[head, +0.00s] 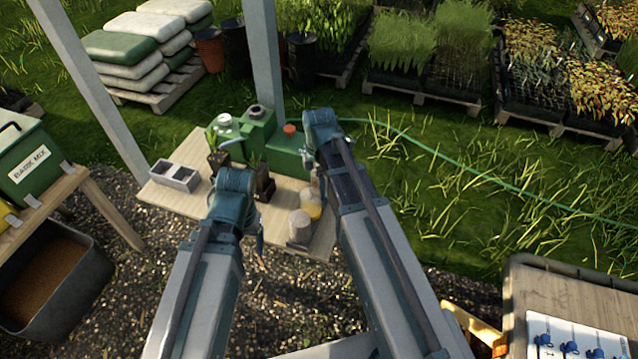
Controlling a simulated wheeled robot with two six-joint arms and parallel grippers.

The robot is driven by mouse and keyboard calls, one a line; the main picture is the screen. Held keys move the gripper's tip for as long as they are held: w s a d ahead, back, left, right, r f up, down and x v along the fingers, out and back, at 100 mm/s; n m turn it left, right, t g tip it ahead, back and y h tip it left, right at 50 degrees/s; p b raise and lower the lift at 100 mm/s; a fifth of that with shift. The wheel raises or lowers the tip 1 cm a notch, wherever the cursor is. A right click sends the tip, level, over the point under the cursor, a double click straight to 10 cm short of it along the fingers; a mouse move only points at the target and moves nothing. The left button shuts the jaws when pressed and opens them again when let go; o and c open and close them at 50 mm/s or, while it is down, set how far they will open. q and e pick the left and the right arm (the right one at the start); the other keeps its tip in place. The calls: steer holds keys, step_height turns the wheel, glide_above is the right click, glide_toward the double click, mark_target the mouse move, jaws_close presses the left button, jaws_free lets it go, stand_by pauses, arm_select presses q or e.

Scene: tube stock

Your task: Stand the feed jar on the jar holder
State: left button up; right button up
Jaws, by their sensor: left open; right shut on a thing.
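A small clear jar with yellow contents (312,208), which looks like the feed jar, is at the right side of the low wooden bench (158,198). My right gripper (315,186) points down and is shut on it; its fingers are small and partly hidden by my arm. A short grey-white cylinder (299,229) stands just in front of the jar, near the bench's front edge. It may be the jar holder, but I cannot tell. My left gripper (259,244) is open, pointing down by the bench's front edge, and looks empty.
A white post (263,55) rises behind. A green box (30,160) is at left.

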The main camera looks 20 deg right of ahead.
steer(key=shift+f, duration=0.2)
steer(key=o, duration=1.5)
steer(key=shift+o, duration=0.2)
steer(key=shift+w+r, duration=0.1)
steer(key=shift+r, duration=0.05)
steer(key=shift+r+p, duration=0.45)
steer(key=shift+r, duration=0.05)
steer(key=r+p, duration=1.2)
steer(key=shift+s+r+p, duration=0.2)
steer(key=shift+r+p, duration=0.15)
steer(key=shift+s+f, duration=0.1)
steer(key=shift+f, duration=0.05)
